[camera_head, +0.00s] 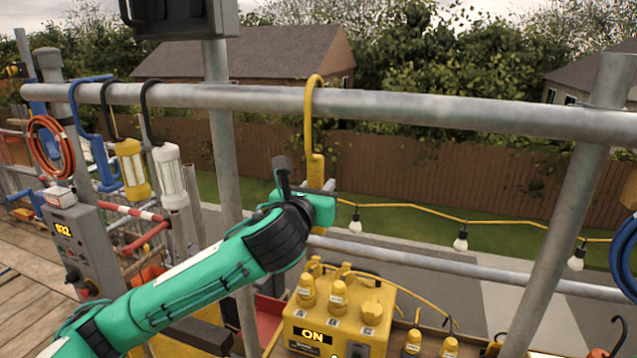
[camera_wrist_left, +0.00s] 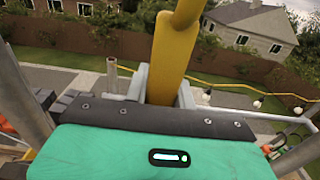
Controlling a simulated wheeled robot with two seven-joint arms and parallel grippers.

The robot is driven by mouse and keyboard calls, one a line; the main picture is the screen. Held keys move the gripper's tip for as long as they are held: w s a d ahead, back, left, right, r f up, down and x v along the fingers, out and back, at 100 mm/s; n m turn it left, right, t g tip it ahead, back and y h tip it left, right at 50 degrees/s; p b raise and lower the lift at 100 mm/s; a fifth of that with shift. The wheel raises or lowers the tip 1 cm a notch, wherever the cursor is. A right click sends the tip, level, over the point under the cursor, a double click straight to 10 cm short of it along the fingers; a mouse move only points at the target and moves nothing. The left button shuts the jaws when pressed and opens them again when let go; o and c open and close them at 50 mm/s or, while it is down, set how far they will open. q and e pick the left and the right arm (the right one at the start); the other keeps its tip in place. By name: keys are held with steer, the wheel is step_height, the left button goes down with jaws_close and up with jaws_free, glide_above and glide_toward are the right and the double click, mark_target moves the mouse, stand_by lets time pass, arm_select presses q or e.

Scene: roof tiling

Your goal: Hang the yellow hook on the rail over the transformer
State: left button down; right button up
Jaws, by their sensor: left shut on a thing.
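The yellow hook (camera_head: 314,130) is upright in the head view, with its curved top over the upper grey rail (camera_head: 420,106), above the yellow transformer (camera_head: 335,318) marked ON. From this angle I cannot tell whether the hook's bend bears on the rail. My left gripper (camera_head: 318,190) is shut on the hook's lower shank, below the rail. In the left wrist view the yellow shank (camera_wrist_left: 170,75) stands between the two grey fingers. My right gripper is not in view.
A blue hook (camera_head: 95,140) and two work lamps, one yellow (camera_head: 132,170) and one white (camera_head: 170,177), hang on the rail at left. A grey box (camera_head: 75,250) stands below them. A string of bulbs (camera_head: 460,240) runs behind. The rail right of the hook is clear.

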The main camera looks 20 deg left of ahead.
arm_select(q)
steer(key=shift+f, duration=0.2)
steer(key=c, duration=1.1)
jaws_free()
steer(key=shift+s, duration=0.1)
